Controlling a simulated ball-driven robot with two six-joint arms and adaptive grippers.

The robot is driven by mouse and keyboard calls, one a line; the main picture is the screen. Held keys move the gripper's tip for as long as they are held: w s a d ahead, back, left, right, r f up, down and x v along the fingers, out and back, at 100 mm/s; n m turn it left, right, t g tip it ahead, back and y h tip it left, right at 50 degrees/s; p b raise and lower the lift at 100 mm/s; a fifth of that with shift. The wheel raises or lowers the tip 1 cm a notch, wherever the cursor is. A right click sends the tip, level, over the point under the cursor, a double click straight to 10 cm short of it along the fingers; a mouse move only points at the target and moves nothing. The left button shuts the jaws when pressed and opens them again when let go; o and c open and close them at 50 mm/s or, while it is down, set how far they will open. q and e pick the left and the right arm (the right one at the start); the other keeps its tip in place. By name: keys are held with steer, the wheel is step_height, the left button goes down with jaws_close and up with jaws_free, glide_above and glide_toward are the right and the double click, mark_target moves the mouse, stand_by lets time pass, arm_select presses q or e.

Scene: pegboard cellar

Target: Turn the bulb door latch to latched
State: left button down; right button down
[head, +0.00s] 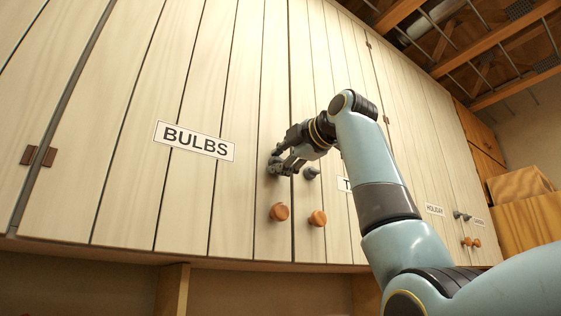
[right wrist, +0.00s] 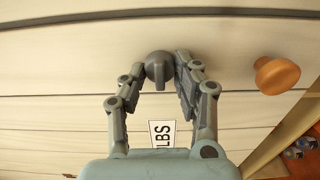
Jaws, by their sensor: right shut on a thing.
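The bulb door (head: 145,190) is a pale plank cabinet door with a BULBS label (head: 195,141). It looks closed, level with the door beside it. Its dark grey round latch (right wrist: 158,66) sits near the door's right edge, above an orange-brown knob (head: 279,212). The latch tab points down in the right wrist view, towards the label. My right gripper (head: 284,166) is shut on the latch, with a finger on each side of it. In the head view the fingers mostly hide the latch. My left gripper is not in view.
A second dark latch (head: 311,173) and another orange-brown knob (head: 317,218) are on the neighbouring door, close to my right gripper. A HOLIDAY label (head: 434,209) is farther right. Wooden boxes (head: 525,185) stand at the far right.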

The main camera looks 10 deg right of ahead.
steer(key=shift+f, duration=0.1)
stand_by(0.3)
steer(key=c, duration=1)
jaws_free()
steer(key=v, duration=1.2)
